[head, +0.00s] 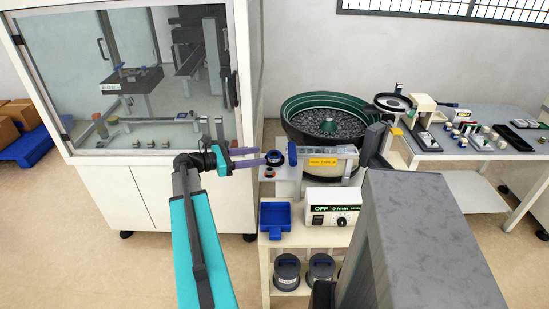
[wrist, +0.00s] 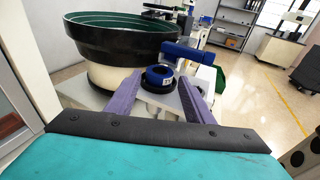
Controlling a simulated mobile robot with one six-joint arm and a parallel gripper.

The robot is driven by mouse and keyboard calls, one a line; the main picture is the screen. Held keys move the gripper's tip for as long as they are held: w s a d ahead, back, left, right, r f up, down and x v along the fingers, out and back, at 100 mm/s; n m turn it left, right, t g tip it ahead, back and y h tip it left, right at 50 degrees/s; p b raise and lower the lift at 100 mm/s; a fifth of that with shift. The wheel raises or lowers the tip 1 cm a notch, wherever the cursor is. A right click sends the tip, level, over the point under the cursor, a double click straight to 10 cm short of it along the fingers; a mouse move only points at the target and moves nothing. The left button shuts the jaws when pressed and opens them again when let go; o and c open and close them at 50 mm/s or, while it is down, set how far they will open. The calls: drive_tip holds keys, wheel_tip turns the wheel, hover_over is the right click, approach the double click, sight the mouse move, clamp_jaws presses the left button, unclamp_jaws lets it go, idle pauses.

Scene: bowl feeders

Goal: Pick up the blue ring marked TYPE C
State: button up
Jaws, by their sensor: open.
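The blue ring (wrist: 160,76) sits on a dark round base on a light plate. A small white mark shows on it, too small to read. In the head view the blue ring (head: 275,158) is at the fingertips. My gripper (wrist: 160,84) is open, with its two purple fingers on either side of the ring in the wrist view. Whether they touch it I cannot tell. In the head view my gripper (head: 264,157) reaches in from the left, its fingers pointing right.
The bowl feeder (head: 300,104) stands behind, a blue tray (head: 275,216) and a control box (head: 333,207) in front. A glazed cabinet (head: 150,70) is left.

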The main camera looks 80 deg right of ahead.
sight(272, 154)
drive_tip(key=shift+p+x, duration=0.75)
drive_tip(key=shift+x, duration=1.9)
drive_tip(key=shift+f, duration=0.1)
drive_tip(key=shift+c, duration=0.2)
drive_tip(key=c, duration=0.7)
